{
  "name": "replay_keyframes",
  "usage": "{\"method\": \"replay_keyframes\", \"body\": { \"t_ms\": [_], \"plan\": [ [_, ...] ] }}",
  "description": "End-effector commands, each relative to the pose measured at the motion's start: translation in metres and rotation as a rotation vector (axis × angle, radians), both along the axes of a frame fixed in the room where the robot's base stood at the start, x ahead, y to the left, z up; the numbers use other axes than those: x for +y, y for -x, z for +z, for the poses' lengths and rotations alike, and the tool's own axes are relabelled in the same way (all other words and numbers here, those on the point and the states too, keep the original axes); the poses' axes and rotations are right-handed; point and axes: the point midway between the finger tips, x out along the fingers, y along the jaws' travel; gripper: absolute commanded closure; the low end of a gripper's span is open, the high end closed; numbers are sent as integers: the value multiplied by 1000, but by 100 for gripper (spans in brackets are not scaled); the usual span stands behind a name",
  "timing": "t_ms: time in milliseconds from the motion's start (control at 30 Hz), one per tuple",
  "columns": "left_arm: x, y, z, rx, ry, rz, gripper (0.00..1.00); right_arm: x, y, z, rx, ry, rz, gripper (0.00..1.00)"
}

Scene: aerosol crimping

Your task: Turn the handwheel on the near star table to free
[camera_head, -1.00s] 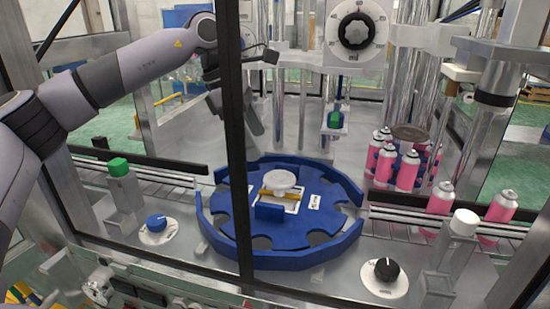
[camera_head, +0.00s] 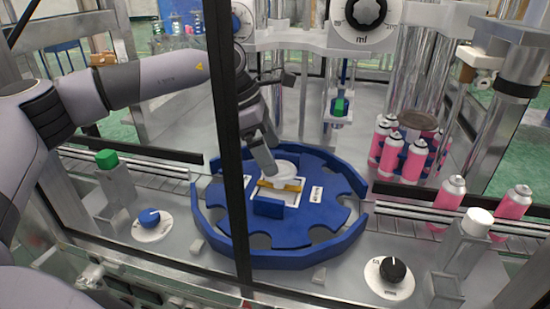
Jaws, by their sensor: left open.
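The near star table (camera_head: 310,230) is a blue notched disc inside a blue guide ring. At its middle is a white round handwheel (camera_head: 287,168) with a yellow bar (camera_head: 288,186) below it, over a white plate. A small white label (camera_head: 316,194) lies to the right; its lettering is too small to read. My left gripper (camera_head: 264,160) comes down from the upper left with its fingers at the handwheel's left edge. It is open; I cannot tell whether it touches the wheel. A dark frame post partly hides the gripper and table. My right gripper is not in view.
A dark upright post (camera_head: 231,150) stands in front of the table. Pink cans (camera_head: 412,160) stand at the right, with others on the conveyor. A green button (camera_head: 106,158), a blue knob (camera_head: 149,217) and a black knob (camera_head: 392,270) flank the table.

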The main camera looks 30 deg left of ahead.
Motion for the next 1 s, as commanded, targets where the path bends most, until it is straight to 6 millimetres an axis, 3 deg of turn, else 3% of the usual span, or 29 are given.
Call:
{"method": "replay_keyframes", "body": {
  "t_ms": [200,567,600,700,767,1000],
  "plan": [
    [-10,-5,-25,1,0,0,0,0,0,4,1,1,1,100],
    [-12,-6,-32,-1,2,1,0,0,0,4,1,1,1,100],
    [-12,-6,-32,-1,1,1,3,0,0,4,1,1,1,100],
    [-12,-6,-31,-1,1,1,36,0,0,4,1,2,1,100],
    [-12,-6,-31,-1,1,1,52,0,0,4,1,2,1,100],
    [-12,-6,-32,0,1,13,52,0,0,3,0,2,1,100]
  ]
}}
